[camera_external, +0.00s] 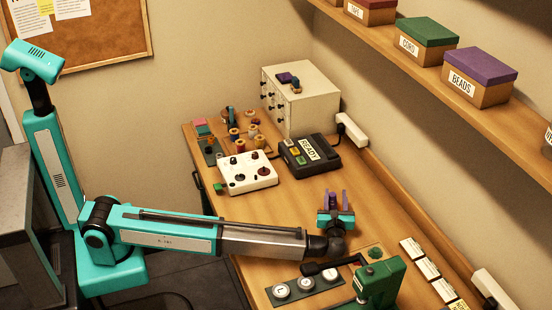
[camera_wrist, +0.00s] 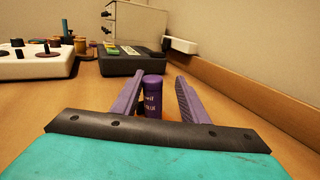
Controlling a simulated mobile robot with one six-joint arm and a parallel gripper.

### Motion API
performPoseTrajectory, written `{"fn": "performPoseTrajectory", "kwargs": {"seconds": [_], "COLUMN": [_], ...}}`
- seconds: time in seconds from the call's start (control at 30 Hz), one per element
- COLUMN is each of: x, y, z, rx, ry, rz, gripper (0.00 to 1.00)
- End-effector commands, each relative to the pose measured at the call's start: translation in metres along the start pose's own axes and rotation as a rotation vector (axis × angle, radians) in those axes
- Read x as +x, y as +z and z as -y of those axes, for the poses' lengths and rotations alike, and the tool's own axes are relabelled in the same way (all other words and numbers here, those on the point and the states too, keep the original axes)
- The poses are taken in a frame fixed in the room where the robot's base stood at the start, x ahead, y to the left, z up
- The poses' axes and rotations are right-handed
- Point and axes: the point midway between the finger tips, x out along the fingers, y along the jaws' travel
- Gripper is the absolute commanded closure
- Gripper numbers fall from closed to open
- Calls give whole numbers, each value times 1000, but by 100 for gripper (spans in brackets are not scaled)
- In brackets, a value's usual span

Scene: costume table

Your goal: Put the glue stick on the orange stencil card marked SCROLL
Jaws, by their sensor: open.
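The purple glue stick (camera_wrist: 152,97) stands upright between the two purple fingers of my gripper (camera_wrist: 156,98) in the wrist view. The fingers are apart on both sides of it, with a visible gap at the right. In the external view my gripper (camera_external: 336,200) is low over the middle of the wooden table, pointing away toward the back. The glue stick is hard to tell from the purple fingers there.
A black device marked READY (camera_external: 309,155) and a white knob panel (camera_external: 248,172) stand beyond the gripper. A green press (camera_external: 380,282) and a grey plate with round dials (camera_external: 305,288) are nearer. Pale label cards (camera_external: 427,268) line the right edge.

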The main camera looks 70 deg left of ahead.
Motion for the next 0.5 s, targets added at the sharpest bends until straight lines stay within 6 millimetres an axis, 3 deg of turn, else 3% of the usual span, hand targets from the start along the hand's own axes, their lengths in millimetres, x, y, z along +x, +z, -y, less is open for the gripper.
{"fn": "performPoseTrajectory", "kwargs": {"seconds": [0.27,0.5], "x": [-18,-54], "y": [1,1], "z": [0,0], "rx": [-1,-1], "ry": [-2,-3], "rz": [0,0], "gripper": [60,60]}}
